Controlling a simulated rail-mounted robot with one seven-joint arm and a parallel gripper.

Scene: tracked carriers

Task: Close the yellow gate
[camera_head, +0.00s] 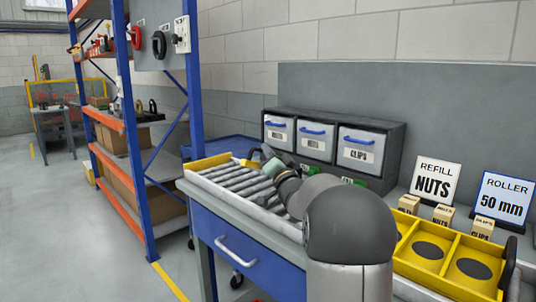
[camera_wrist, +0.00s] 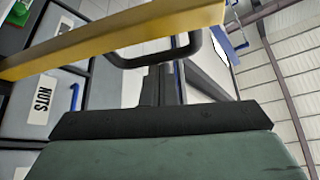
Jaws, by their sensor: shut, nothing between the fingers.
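The yellow gate (camera_head: 208,162) shows in the head view as a yellow bar at the far left end of the roller conveyor (camera_head: 283,228). In the wrist view a yellow bar (camera_wrist: 110,38) crosses the upper part, with a dark loop handle (camera_wrist: 196,44) beside it. My gripper (camera_wrist: 167,72) is shut and empty, with its fingers pointing at the handle and overlapping it in the picture. I cannot tell whether they touch.
Grey drawers with blue handles (camera_head: 358,147) stand behind the conveyor; a NUTS drawer (camera_wrist: 40,100) shows in the wrist view. A yellow bin tray (camera_head: 449,258) and signs (camera_head: 437,180) stand at right. A blue-orange rack (camera_head: 140,150) stands at left. The left floor is clear.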

